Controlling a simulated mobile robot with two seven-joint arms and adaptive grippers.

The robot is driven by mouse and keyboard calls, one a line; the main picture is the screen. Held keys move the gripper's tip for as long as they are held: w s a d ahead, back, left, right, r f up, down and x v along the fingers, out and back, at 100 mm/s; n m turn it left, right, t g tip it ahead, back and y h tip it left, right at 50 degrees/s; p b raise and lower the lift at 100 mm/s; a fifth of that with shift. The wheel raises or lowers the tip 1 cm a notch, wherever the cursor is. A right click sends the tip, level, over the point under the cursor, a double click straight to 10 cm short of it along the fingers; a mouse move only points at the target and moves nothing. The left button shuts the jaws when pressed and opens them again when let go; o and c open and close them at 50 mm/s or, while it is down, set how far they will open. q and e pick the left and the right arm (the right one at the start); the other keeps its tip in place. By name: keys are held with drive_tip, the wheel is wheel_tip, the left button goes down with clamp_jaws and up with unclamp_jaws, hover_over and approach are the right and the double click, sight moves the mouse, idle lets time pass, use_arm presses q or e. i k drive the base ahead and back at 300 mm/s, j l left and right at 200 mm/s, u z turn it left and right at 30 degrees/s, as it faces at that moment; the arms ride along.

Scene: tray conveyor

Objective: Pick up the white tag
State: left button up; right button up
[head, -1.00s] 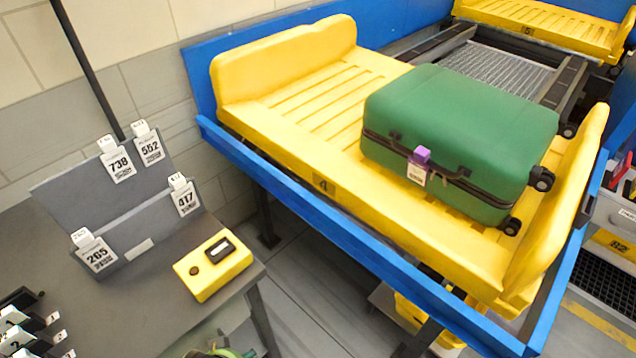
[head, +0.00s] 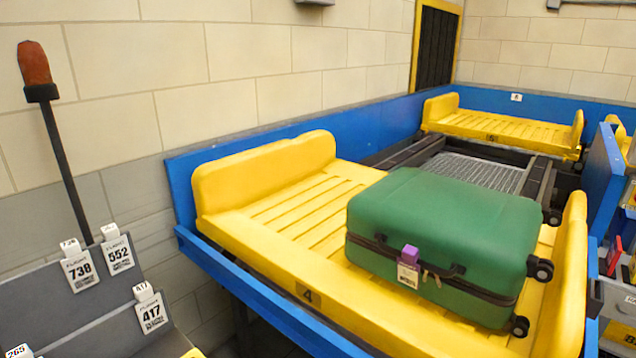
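Several white tags with black print hang on a grey rack (head: 95,315) at the lower left of the head view. They are the 738 tag (head: 80,268), the 552 tag (head: 118,255), the 417 tag (head: 151,311) and the 265 tag (head: 19,352), which is cut by the frame edge. Another white tag (head: 408,275) hangs under a purple clip (head: 410,254) on the front of a green suitcase (head: 440,235). I cannot tell which white tag the task means. Neither of my grippers is in view.
The suitcase lies on a yellow slatted tray (head: 285,215) inside a blue conveyor frame (head: 262,305). Another yellow tray (head: 500,125) is farther back.

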sight(150, 311)
drive_tip(key=u, duration=1.3)
